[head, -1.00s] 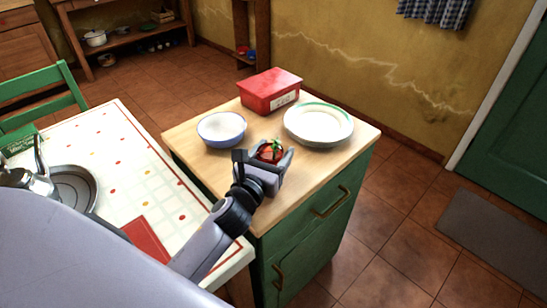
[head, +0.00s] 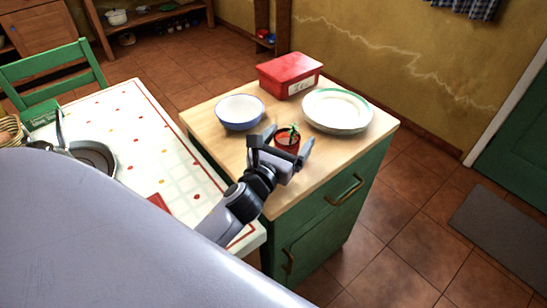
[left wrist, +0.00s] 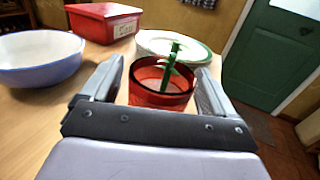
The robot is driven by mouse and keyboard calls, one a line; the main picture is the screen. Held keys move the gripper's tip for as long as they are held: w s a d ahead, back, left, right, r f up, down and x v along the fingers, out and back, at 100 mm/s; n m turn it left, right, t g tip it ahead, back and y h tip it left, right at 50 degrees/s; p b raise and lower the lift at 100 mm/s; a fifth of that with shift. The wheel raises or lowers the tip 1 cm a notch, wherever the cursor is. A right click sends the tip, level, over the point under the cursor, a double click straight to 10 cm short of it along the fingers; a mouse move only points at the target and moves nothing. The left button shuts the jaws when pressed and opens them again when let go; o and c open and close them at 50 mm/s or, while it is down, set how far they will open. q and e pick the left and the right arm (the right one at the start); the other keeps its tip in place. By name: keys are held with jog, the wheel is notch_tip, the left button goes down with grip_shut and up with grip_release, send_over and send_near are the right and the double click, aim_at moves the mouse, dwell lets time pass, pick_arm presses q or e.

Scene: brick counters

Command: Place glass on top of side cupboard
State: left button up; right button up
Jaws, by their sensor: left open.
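The glass (head: 287,139) is a red tumbler with a green sprig or stirrer standing up in it. It stands upright on the wooden top of the green side cupboard (head: 232,152). My left gripper (head: 283,147) is open at the glass, with a finger on each side in the head view. In the left wrist view the glass (left wrist: 161,84) sits just past and between the two open fingers (left wrist: 158,85), and a gap shows beside it. My right gripper is not in view.
A white-and-blue bowl (head: 240,111), a red box (head: 289,74) and a stack of plates (head: 338,110) share the cupboard top. A table (head: 135,120) with a patterned cloth stands left, holding a metal pan (head: 95,155). The cupboard's front corner is bare.

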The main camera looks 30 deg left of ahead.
pick_arm(q)
jog(key=s, duration=0.6)
jog(key=s+b, duration=0.1)
jog(key=s, duration=0.2)
jog(key=shift+s+d+f, duration=0.1)
jog(key=shift+s+d, duration=0.1)
jog(key=shift+d, duration=0.05)
jog(key=shift+s, duration=0.85)
